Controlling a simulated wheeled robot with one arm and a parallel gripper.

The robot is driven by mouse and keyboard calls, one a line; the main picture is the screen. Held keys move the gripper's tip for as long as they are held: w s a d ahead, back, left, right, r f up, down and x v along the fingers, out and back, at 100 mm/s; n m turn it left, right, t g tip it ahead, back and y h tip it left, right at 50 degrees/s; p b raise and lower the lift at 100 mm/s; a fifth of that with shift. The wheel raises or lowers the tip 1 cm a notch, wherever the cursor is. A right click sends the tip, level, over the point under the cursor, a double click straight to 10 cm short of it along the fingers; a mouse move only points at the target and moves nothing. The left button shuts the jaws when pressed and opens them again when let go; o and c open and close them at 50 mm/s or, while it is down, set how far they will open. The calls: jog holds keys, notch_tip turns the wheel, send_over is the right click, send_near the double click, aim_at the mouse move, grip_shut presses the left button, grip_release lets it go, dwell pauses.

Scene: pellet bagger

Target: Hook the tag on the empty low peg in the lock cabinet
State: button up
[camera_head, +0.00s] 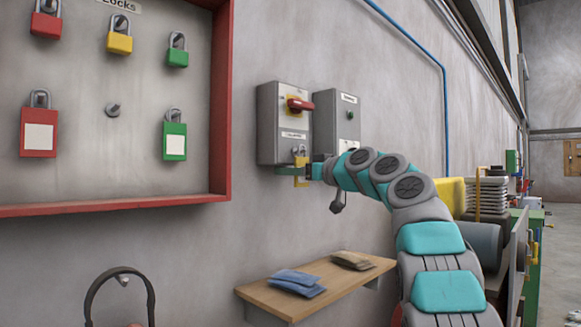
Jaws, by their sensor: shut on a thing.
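The lock cabinet (218,120) is a red-framed board on the wall at the left. Its empty low peg (113,110) sticks out between a red padlock with a white tag (38,138) and a green padlock with a white tag (174,140). My gripper (297,171) is well right of the cabinet, in front of the grey switch box. It is shut on a small yellow tag (301,182), which shows above and below the fingers. A small yellow padlock shape shows just above it; whether it is joined to the tag, I cannot tell.
The upper row holds red, yellow and green padlocks (119,40). The grey switch box (270,125) has a red handle; a second grey box (338,115) stands beside it. A wooden shelf (335,280) with packets is below. Bare wall lies between cabinet and switch box.

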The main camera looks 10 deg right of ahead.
jog(key=shift+w+a+f, duration=0.1)
jog(key=shift+a, duration=0.05)
jog(key=shift+b, duration=0.3)
jog(key=shift+f+b, duration=0.35)
jog(key=o, duration=1.3)
jog(key=shift+r, duration=0.1)
jog(key=shift+r+p, duration=0.2)
jog(key=shift+p, duration=0.3)
jog(key=b+v, duration=0.3)
jog(key=v, duration=0.5)
jog(key=shift+f+b, duration=0.15)
jog(key=shift+b, duration=0.15)
